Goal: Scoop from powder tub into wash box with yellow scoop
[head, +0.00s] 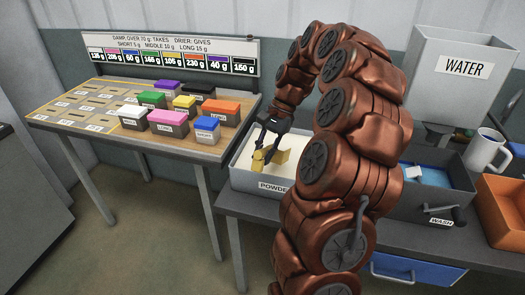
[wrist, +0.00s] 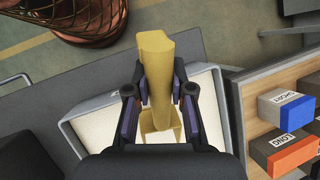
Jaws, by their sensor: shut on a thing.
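My gripper (head: 270,136) is shut on the yellow scoop (head: 262,159) and holds it over the left part of the powder tub (head: 244,183). In the wrist view the scoop (wrist: 156,65) stands between the two fingers of my gripper (wrist: 160,88), with the tub (wrist: 222,110) and its pale powder below. I cannot tell whether the scoop touches the powder or holds any. The grey wash box (head: 395,203), labelled WASH, is to the right, partly behind my arm. A light blue patch shows inside it.
A WATER container (head: 440,60) stands behind the wash box, with a white mug (head: 484,152) and an orange bin (head: 503,209) at right. A wooden table (head: 80,113) with several coloured labelled blocks is at left. A blue drawer (head: 395,270) is below the bench.

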